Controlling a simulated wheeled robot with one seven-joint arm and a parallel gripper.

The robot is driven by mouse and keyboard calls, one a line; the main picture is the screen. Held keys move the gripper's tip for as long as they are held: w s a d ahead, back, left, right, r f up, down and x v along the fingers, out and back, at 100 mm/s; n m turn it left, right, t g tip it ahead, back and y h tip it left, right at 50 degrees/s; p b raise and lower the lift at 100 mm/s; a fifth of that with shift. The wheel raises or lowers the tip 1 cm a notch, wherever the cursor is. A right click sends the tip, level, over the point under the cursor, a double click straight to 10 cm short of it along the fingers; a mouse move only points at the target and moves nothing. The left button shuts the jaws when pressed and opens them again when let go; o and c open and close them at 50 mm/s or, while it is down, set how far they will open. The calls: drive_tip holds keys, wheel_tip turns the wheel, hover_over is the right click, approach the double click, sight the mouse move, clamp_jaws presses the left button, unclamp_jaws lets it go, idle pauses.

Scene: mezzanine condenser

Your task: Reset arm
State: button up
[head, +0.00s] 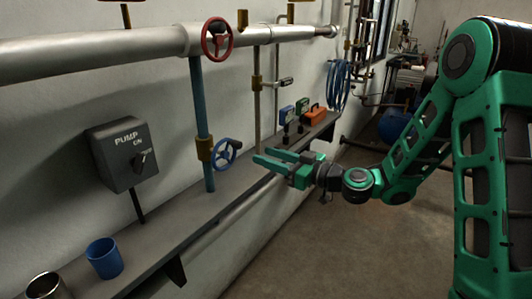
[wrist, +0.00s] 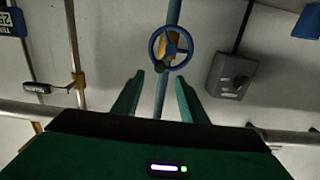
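My green arm reaches in from the right in the head view. My gripper (head: 270,159) is in front of the grey shelf, its two fingers pointing left toward the blue handwheel (head: 226,153) on the blue vertical pipe. The fingers are apart with nothing between them. In the wrist view my gripper (wrist: 158,88) also shows two spread green fingers. The blue handwheel (wrist: 170,48) lies beyond the fingertips there, and the fingers do not touch it. A grey pump switch box (head: 123,155) is on the wall at left; it also shows in the wrist view (wrist: 233,76).
A grey shelf (head: 190,215) runs along the wall, holding a blue cup (head: 104,258), a metal cup (head: 46,287) and an orange toolbox (head: 313,115). A red handwheel (head: 217,39) is on the thick overhead pipe (head: 90,55). The floor (head: 330,245) is clear.

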drive_tip(key=s+d+f+m+g+h, duration=0.25)
drive_tip(key=s+d+f+h, duration=0.2)
drive_tip(key=s+d, duration=0.5)
drive_tip(key=s+d+f+m+g+h, duration=0.2)
drive_tip(key=s+d+f+g+h, duration=0.3)
drive_tip(key=d, duration=0.7)
drive_tip(key=s+d+r+m+g+h, duration=0.2)
drive_tip(key=s+d+m, duration=0.4)
drive_tip(key=s, duration=0.6)
drive_tip(key=s+d+r+m+g+h, duration=0.1)
drive_tip(key=s+d+m, duration=0.5)
drive_tip(key=s, duration=0.6)
drive_tip(key=shift+s+d+r+g+h, duration=0.2)
drive_tip(key=shift+d+r+g+h, duration=0.15)
drive_tip(key=shift+d+h, duration=0.55)
drive_tip(key=shift+d+y, duration=0.2)
drive_tip(key=shift+y, duration=0.05)
drive_tip(key=shift+w+f, duration=0.25)
drive_tip(key=shift+w, duration=0.4)
